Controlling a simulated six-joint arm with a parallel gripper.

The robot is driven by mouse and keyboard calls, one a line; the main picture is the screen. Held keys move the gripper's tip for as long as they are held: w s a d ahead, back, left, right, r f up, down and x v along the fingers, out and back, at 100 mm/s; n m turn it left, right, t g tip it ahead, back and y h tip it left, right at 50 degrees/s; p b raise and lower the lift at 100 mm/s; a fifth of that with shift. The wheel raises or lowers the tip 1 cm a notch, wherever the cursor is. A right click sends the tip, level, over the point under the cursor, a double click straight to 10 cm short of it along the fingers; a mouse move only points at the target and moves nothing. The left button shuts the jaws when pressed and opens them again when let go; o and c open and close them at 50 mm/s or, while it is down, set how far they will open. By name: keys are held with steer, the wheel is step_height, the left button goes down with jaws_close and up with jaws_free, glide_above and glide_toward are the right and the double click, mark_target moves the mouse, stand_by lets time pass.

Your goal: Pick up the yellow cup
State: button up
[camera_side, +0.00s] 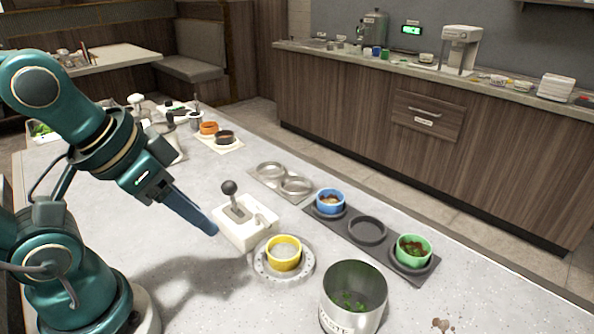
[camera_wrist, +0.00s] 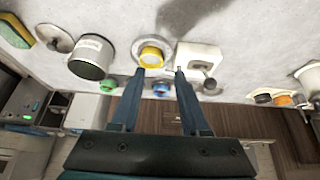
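The yellow cup (camera_side: 283,253) stands upright on a round grey perforated plate (camera_side: 261,271) near the middle of the counter, with pale contents. In the wrist view the yellow cup (camera_wrist: 151,57) lies just beyond my fingertips, toward the left finger. My gripper (camera_side: 212,232) is above the counter, left of the cup in the side view. Its two fingers are apart with nothing between them in the wrist view (camera_wrist: 159,71). The fingers do not appear to touch the cup.
A white box with a black-knobbed lever (camera_side: 235,207) stands beside the plate, close to my gripper. A metal waste bin (camera_side: 352,300) is at the front right. A dark tray (camera_side: 340,237) behind holds a blue cup (camera_side: 330,201) and a green cup (camera_side: 413,249), with an empty well between.

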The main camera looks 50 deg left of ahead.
steer(key=o, duration=0.7)
steer(key=n+g, duration=0.4)
steer(key=n, duration=0.1)
glide_above(285, 258)
steer(key=f, duration=0.7)
steer(key=shift+s+d+f, duration=0.15)
steer(key=shift+s+f, duration=0.2)
steer(key=shift+f, duration=0.05)
steer(key=shift+s+f+y, duration=0.2)
steer(key=shift+f+y, duration=0.1)
steer(key=shift+f, duration=0.35)
steer(key=shift+w+f, duration=0.15)
steer(key=shift+f, duration=1)
steer(key=shift+w+f, duration=0.15)
steer(key=shift+f, duration=0.95)
